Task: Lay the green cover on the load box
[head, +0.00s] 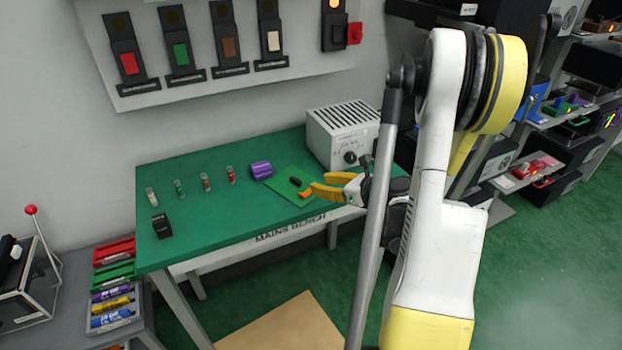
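A bright green flat sheet (283,176), the only loose green sheet I see, lies on the darker green bench and looks like the cover. A small black item (296,181) and a small orange item (305,194) show on or over it. A grey-white box (319,138) with a slotted top and a front knob, apparently the load box, stands behind it at the bench's back right. Its top is bare. My gripper (315,182) has yellow fingers, spread apart, at the sheet's right side. I see nothing held; contact with the sheet cannot be told.
Coloured wall fixtures (181,55) hang above. A side table with coloured trays (114,270) stands at left. Shelves fill the right.

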